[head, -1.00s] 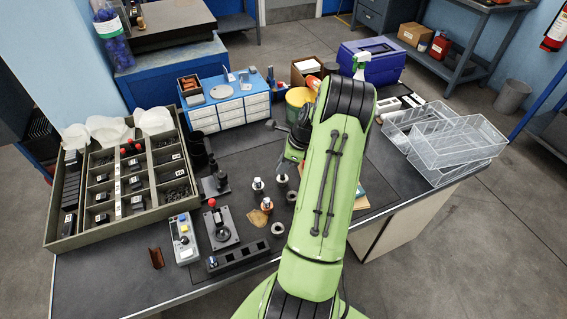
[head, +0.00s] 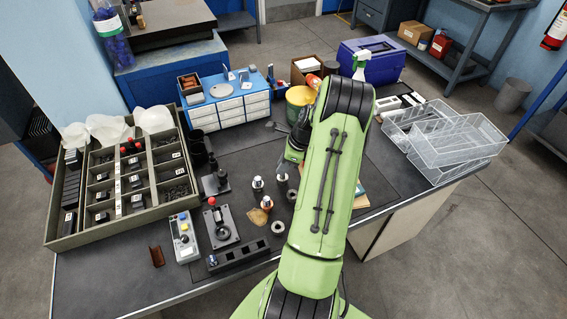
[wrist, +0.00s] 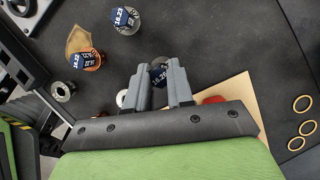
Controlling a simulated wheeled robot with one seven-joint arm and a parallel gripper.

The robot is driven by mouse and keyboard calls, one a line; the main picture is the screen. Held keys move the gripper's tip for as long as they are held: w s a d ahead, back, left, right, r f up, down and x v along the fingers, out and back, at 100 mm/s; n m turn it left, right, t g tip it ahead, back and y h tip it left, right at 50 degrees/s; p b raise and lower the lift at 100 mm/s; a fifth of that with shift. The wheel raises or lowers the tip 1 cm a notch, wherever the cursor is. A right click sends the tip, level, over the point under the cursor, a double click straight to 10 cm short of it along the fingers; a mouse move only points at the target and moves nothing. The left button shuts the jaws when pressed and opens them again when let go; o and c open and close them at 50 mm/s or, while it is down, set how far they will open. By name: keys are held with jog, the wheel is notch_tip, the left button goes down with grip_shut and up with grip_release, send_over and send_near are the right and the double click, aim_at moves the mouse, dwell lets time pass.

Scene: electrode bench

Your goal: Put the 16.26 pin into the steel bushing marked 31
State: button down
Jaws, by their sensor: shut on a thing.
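My gripper (wrist: 162,86) is shut on the 16.26 pin (wrist: 159,74), whose dark blue numbered cap shows between the fingertips in the wrist view. In the head view the pin (head: 282,178) shows just left of my arm; its lower end is hard to make out. Two pale ring-topped bushings stand empty: one (wrist: 63,90) at the left of the wrist view, the other (wrist: 122,98) just left of my fingers and partly hidden. I cannot read a 31 on either.
Another capped pin (wrist: 124,18) stands in a grey bushing, and one (wrist: 80,60) in a copper-coloured bushing by a tan scrap (wrist: 78,40). Gold rings (wrist: 303,103) lie at the right. A lever press (head: 221,226) and a black slotted block (head: 238,256) stand nearby.

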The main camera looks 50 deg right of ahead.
jog(key=shift+f+b, duration=0.6)
jog(key=shift+f, duration=0.75)
jog(key=c, duration=0.9)
grip_release()
jog(key=p+v, duration=0.4)
jog(key=v, duration=1.1)
jog(key=shift+s+r, duration=0.2)
jog(key=shift+r, duration=0.15)
jog(key=shift+w, duration=0.1)
